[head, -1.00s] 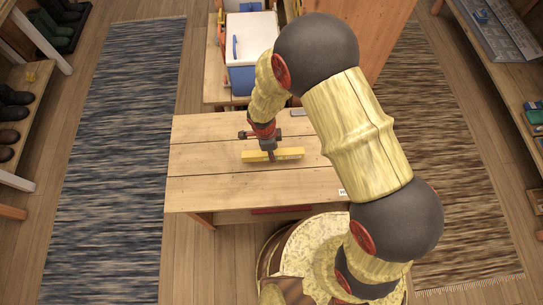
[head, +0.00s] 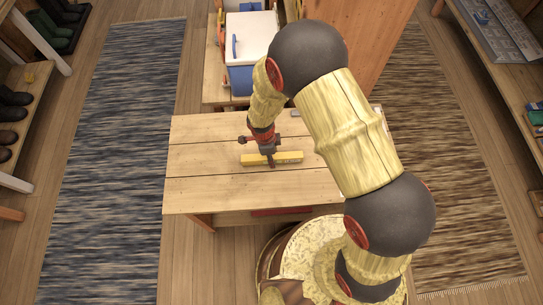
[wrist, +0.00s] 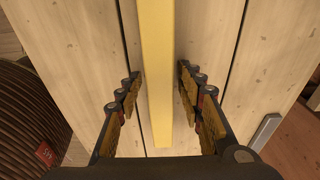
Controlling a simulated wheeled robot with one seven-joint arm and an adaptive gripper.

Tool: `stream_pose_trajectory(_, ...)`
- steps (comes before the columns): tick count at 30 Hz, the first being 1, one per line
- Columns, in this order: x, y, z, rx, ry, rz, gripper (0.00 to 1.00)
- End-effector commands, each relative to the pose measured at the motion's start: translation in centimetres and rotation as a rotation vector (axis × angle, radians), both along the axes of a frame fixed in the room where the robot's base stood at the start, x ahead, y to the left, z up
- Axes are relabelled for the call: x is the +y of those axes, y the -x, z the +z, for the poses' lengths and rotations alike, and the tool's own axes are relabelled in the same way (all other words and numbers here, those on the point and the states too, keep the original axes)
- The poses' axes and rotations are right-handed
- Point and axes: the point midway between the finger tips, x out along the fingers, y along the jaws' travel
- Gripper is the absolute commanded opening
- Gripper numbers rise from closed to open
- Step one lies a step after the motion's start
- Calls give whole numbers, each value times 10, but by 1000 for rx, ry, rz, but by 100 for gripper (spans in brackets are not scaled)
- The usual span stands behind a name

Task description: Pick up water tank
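A long yellow bar, which looks like a spirit level (head: 290,157), lies flat on the wooden table. In the wrist view the yellow bar (wrist: 157,60) runs between the two fingers. My gripper (head: 268,161) is over the bar, pointing down. In the wrist view my gripper (wrist: 158,76) is open, with one finger on each side of the bar and a visible gap on both sides. Nothing here is clearly a water tank. A blue box with a white lid (head: 248,42), like a cooler, stands on a bench beyond the table.
The wooden table (head: 210,185) is mostly bare. A small grey item (wrist: 266,131) lies near its edge. A tall wooden panel (head: 365,45) stands behind my arm. Striped rugs (head: 115,150) and shelves (head: 22,125) line the sides.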

Motion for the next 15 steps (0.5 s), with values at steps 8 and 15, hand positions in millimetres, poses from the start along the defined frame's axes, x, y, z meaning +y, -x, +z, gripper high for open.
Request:
stream_pose_trajectory(8, 0, 0, 0, 0, 0, 0, 42)
stream_pose_trajectory(15, 2, -1, 16, -2, -1, 0, 42)
